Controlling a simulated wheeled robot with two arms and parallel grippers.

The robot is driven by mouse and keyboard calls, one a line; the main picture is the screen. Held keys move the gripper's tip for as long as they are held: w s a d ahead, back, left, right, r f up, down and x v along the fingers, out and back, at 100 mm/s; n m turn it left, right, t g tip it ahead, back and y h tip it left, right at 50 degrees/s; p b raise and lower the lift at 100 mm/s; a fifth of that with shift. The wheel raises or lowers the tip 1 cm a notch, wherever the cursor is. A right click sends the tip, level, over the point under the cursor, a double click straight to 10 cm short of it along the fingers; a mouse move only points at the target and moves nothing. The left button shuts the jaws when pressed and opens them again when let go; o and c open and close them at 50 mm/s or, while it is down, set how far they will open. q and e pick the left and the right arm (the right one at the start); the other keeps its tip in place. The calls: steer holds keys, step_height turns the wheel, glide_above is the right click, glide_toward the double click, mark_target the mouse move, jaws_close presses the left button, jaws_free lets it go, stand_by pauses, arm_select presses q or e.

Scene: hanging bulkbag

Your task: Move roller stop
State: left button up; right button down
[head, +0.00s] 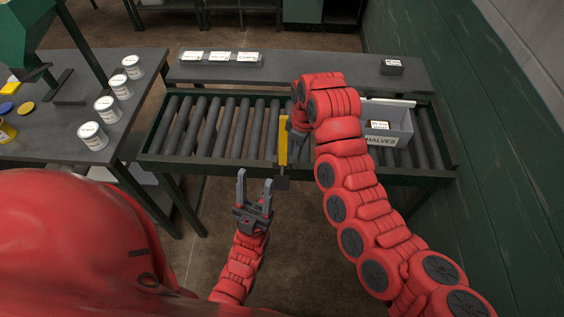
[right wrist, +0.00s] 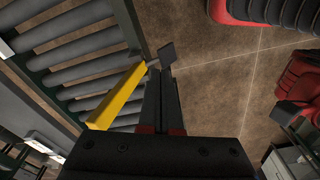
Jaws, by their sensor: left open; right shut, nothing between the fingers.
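The roller stop is a yellow bar (head: 283,140) lying across the front part of the roller conveyor (head: 205,125), with a dark plate (head: 282,183) at its front end beyond the front rail. In the right wrist view the yellow bar (right wrist: 117,96) runs just left of my fingers, and the dark plate (right wrist: 167,55) is beyond their tips. My right gripper (head: 291,128) is shut and empty beside the bar, partly hidden by its own arm; its fingers also show in the right wrist view (right wrist: 160,75). I cannot tell whether they touch the bar. My left gripper (head: 254,178) is open and empty in front of the conveyor.
A grey bin marked HALVES (head: 400,128) sits on the rollers at right, with a small labelled block inside. A shelf (head: 310,70) runs behind the conveyor. White labelled cans (head: 93,136) stand on the left table. The green wall (head: 450,90) bounds the right side.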

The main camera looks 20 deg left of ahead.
step_height(320, 180, up, 8)
steer(key=shift+s+d+f, duration=0.15)
steer(key=shift+d, duration=0.3)
stand_by(0.3)
